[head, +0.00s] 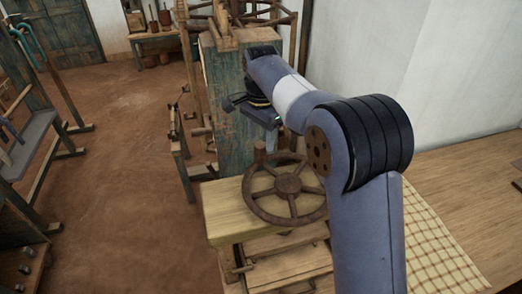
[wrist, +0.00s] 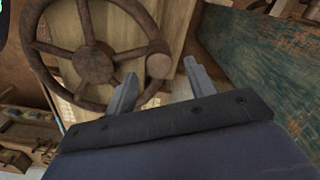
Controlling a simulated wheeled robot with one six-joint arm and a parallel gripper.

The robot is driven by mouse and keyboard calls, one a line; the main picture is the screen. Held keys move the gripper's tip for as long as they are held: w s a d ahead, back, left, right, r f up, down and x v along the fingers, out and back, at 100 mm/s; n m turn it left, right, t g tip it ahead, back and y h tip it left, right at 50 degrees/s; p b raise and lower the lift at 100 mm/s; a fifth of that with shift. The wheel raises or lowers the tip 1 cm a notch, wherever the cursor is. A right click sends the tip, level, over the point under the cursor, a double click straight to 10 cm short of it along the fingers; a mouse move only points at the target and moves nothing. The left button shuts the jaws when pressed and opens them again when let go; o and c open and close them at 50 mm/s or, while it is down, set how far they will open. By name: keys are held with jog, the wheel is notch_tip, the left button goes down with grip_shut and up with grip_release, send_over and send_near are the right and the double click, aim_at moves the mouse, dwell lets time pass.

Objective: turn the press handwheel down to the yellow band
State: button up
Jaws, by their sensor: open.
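The press handwheel (head: 287,184) is a brown rusty spoked wheel with an upright knob (head: 259,152) on its far-left rim. It lies above the press's pale wooden top (head: 228,208). My gripper (head: 272,122) is above the far side of the wheel, partly hidden by my arm. In the wrist view the handwheel (wrist: 93,64) fills the upper left. Its round knob (wrist: 159,65) appears between the open fingertips of my gripper (wrist: 160,70), with nothing held. I cannot tell whether the fingers touch the knob. No yellow band can be made out.
A worn green wooden cabinet (head: 228,105) stands just behind the wheel. A wooden table (head: 470,190) with a checked cloth (head: 432,240) is at the right, by the white wall. Loom frames stand at the left. The earthen floor (head: 125,180) between is clear.

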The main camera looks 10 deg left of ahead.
aim_at(260, 153)
jog(key=shift+r, duration=2.1)
jog(key=shift+f, duration=0.15)
notch_tip(260, 153, down, 11)
jog(key=shift+r+p, duration=0.1)
jog(key=shift+p, duration=0.55)
jog(key=shift+s, duration=0.1)
jog(key=shift+r, duration=0.15)
